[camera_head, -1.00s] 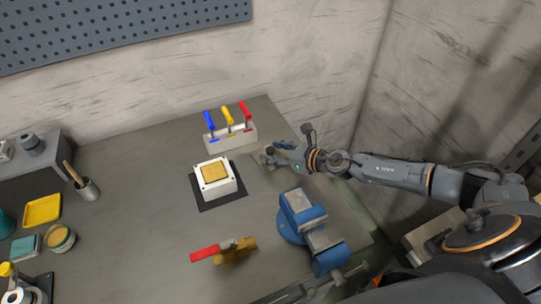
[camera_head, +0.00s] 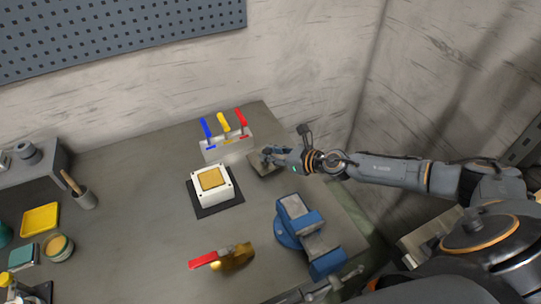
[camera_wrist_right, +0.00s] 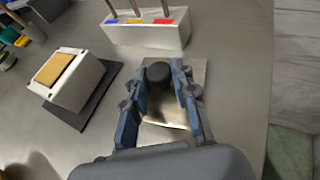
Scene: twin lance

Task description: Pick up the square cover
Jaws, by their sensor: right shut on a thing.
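The square cover (camera_wrist_right: 188,77) is a flat grey plate with a round black knob (camera_wrist_right: 158,73) on top. In the head view the cover (camera_head: 262,168) is at the right part of the bench, right of the white box and partly hidden by my gripper. My right gripper (camera_head: 268,154) is over it. In the right wrist view its two blue fingers (camera_wrist_right: 163,82) are on either side of the knob, shut on it. I cannot tell whether the plate touches the bench. My left gripper is not in view.
A white box with a yellow top (camera_head: 214,193) sits on a dark mat (camera_head: 232,201). A white rack (camera_head: 219,149) with blue, yellow and red tools stands behind. A blue vise (camera_head: 291,222) and a brass valve with red handle (camera_head: 237,257) are nearer. The bench's left middle is clear.

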